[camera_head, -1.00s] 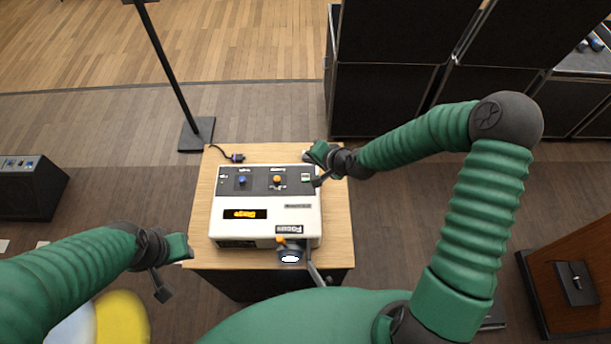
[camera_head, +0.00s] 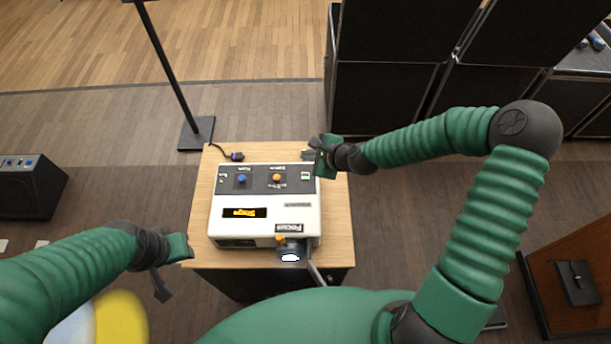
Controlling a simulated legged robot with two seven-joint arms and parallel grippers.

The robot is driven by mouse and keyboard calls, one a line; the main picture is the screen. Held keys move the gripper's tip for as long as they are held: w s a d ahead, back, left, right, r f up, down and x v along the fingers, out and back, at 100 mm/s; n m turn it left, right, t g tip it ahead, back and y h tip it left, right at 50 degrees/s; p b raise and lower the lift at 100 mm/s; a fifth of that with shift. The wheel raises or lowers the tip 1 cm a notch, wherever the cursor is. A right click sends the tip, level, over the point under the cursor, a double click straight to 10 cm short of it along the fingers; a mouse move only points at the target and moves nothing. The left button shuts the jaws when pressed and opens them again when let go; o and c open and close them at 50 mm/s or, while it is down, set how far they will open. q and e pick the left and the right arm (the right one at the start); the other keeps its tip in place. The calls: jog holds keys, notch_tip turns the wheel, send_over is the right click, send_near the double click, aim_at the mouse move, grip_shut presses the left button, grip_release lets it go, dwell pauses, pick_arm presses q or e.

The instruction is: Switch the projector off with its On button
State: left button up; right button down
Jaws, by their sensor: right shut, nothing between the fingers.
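The white projector (camera_head: 262,228) sits on a small wooden table, with a grey control panel along its far side. On the panel are a blue knob (camera_head: 242,180), an orange knob (camera_head: 277,178) and a small pale green-and-white switch (camera_head: 306,176) at the right end. The switch's lettering is too small to read. My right gripper (camera_head: 313,157) is shut and empty at the projector's far right corner, close beside the switch; I cannot tell whether it touches the projector. My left gripper (camera_head: 174,266) is open and empty, left of the table's near corner.
The wooden table (camera_head: 338,225) has bare strips around the projector. A cable plug (camera_head: 236,157) lies behind it. The lens (camera_head: 290,250) with an orange knob is at the front. A black stand (camera_head: 196,133) is behind left, and dark cases (camera_head: 385,100) are behind right.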

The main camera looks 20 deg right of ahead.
aim_at(308, 177)
notch_tip(308, 177, down, 8)
jog(key=b, duration=0.6)
jog(key=shift+r, duration=0.25)
jog(key=shift+f, duration=0.2)
dwell(1.2)
jog(key=shift+f, duration=0.35)
jog(key=shift+f+b, duration=0.35)
jog(key=shift+b, duration=0.1)
jog(key=shift+r, duration=0.1)
dwell(0.5)
jog(key=shift+r+p, duration=0.7)
jog(key=shift+p, duration=0.1)
